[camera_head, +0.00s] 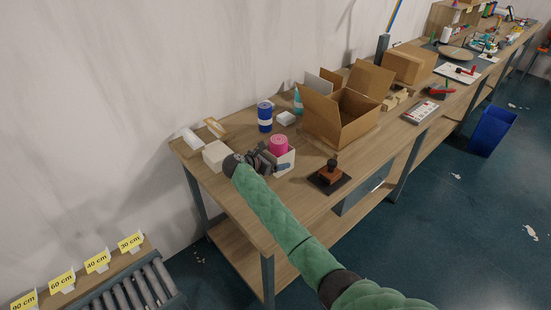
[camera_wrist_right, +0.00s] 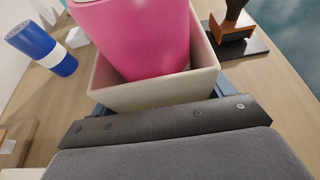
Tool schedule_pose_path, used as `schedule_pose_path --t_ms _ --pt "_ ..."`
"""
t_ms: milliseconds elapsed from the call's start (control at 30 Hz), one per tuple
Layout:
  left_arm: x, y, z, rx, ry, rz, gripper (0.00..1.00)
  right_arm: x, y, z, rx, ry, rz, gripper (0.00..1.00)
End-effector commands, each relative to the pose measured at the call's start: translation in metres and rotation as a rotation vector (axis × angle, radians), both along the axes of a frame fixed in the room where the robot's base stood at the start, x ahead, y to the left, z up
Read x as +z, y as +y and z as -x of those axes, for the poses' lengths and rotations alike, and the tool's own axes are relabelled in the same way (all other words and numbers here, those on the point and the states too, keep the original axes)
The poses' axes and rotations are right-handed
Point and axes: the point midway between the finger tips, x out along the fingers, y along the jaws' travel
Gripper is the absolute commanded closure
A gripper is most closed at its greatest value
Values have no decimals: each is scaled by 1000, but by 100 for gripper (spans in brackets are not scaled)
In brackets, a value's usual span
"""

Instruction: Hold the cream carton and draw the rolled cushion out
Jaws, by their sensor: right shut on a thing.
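The cream carton (camera_head: 287,162) stands on the wooden table near its front edge, open at the top. The pink rolled cushion (camera_head: 278,144) stands in it, with its upper part above the rim. My right gripper (camera_head: 266,160) is at the carton's left side in the head view. In the right wrist view the carton (camera_wrist_right: 155,93) sits between blue finger parts, and the gripper is shut on it. The pink roll (camera_wrist_right: 140,40) rises from the carton there; its lower end is hidden inside. My left gripper is not in view.
A white box (camera_head: 215,156) stands left of my gripper. A blue can (camera_head: 265,117) stands behind the carton, and a large open cardboard box (camera_head: 340,122) behind right. A stamp on a dark pad (camera_head: 329,175) lies to the right. Bare tabletop shows between them.

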Motion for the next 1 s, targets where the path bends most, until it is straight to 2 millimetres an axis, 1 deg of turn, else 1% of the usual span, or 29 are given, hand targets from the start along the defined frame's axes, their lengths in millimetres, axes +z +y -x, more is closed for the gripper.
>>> schedule_pose_path --t_ms 1000 --pt "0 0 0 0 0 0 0 -30 0 0 1 -2 0 44"
